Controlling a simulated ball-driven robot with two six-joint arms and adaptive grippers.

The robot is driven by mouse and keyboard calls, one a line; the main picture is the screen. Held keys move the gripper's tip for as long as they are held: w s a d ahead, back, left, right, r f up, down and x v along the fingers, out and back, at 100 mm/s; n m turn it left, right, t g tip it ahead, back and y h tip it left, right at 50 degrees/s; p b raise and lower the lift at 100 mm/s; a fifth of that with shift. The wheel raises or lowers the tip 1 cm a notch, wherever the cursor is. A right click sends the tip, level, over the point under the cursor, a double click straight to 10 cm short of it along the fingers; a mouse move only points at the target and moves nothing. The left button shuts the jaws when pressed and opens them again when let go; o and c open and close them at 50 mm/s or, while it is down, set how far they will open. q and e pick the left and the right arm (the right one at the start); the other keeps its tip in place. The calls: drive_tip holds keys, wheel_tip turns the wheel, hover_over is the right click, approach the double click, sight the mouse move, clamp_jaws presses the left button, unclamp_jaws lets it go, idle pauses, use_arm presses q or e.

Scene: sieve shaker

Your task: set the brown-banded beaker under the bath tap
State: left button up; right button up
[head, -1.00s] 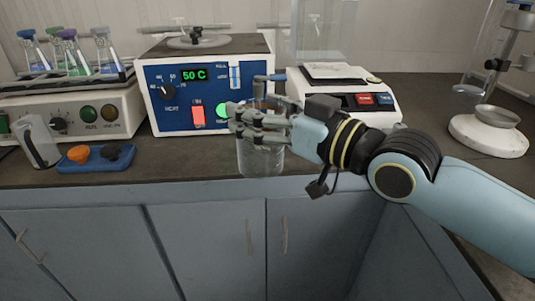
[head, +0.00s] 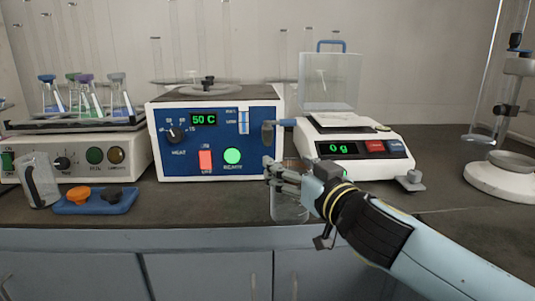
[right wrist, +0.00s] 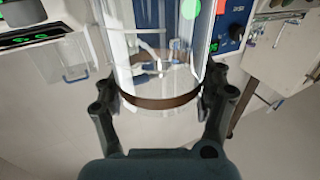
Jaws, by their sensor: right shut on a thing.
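The clear glass beaker (head: 290,208) with a brown band stands upright in the grip of my right gripper (head: 282,172), at the counter's front edge. In the right wrist view the fingers (right wrist: 163,95) close around the beaker, and its brown band (right wrist: 160,102) shows between them. The blue-fronted bath (head: 217,150) reads 50 C. Its tap (head: 268,132), with a blue handle, sticks out at its right side. In the head view the beaker is below and slightly right of the tap, nearer to me. I cannot tell whether its base touches the counter. My left gripper is out of view.
A white balance (head: 352,150) reading 0 g stands right of the bath. A stand (head: 500,178) is at the far right.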

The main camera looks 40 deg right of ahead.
sight(283, 160)
drive_tip(key=w, duration=0.4)
drive_tip(key=w+d+p, duration=0.1)
drive_tip(key=shift+w, duration=0.4)
drive_tip(key=w, duration=0.4)
drive_tip(key=shift+d+r+p, duration=0.1)
drive_tip(key=shift+d+p, duration=0.2)
drive_tip(key=shift+w, duration=0.45)
drive_tip(key=shift+s+f, duration=0.2)
drive_tip(key=shift+f, duration=0.15)
drive_tip(key=o, duration=1.7)
